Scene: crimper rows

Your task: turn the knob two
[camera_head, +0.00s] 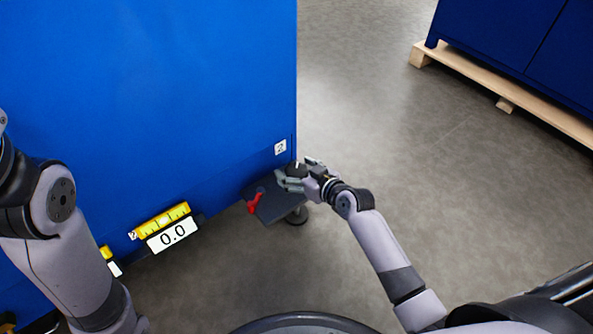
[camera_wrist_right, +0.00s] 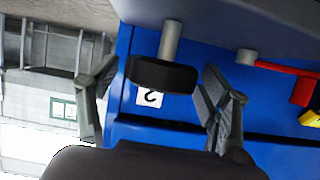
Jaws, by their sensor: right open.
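Knob two is a black knob (camera_head: 297,169) on a dark panel (camera_head: 275,206) at the right corner of the blue cabinet. A white label with a 2 (camera_head: 280,147) is on the cabinet behind it. My right gripper (camera_head: 290,178) is open at the knob. In the right wrist view the black knob (camera_wrist_right: 165,76) on its grey shaft lies between the two spread fingers (camera_wrist_right: 161,72), with a visible gap to each side. The label (camera_wrist_right: 150,99) appears upside down there. My left arm shows at the left, but its gripper is out of view.
A red lever (camera_head: 255,202) is on the panel left of the knob; it also shows in the wrist view (camera_wrist_right: 285,68). A display reading 0.0 (camera_head: 172,236) sits below a yellow scale (camera_head: 163,221). Grey floor is free to the right, before a wooden pallet (camera_head: 505,90).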

